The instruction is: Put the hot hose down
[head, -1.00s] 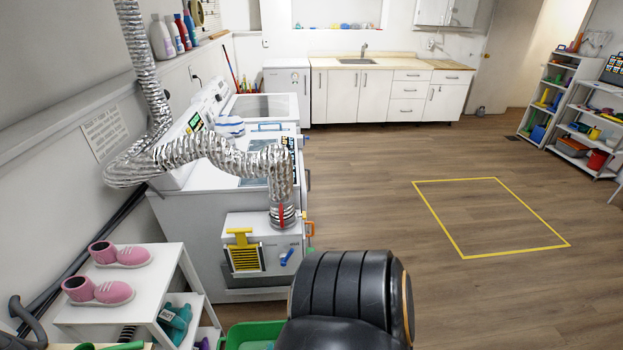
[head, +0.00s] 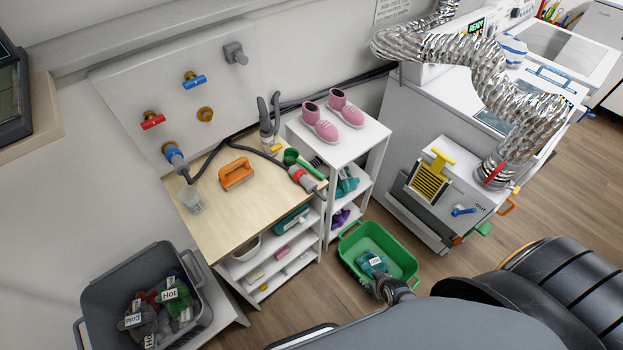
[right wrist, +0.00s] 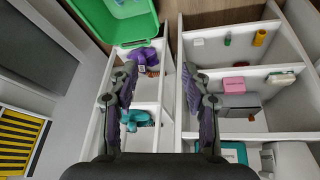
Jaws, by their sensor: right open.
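A hose end with a red collar (head: 298,174), which may be the hot hose, lies on the right edge of the wooden worktop (head: 225,215). A dark hose runs across the worktop, and a blue-collared end (head: 174,156) meets the wall fitting below the red-handled tap (head: 152,121). My right gripper (head: 393,287) is beside the green basket's near rim, away from the hose. In the right wrist view my right gripper (right wrist: 163,100) is open, with nothing between its fingers, above white shelves. The hose is not visible there. My left gripper is not in view.
The green basket (head: 400,254) stands on the floor. A grey bin (head: 92,282) holds items tagged Hot and Cold. A white shelf (head: 365,138) carries pink shoes. An orange-handled tool (head: 237,172) and a clear cup (head: 191,200) are on the worktop. A silver duct (head: 470,52) rises at right.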

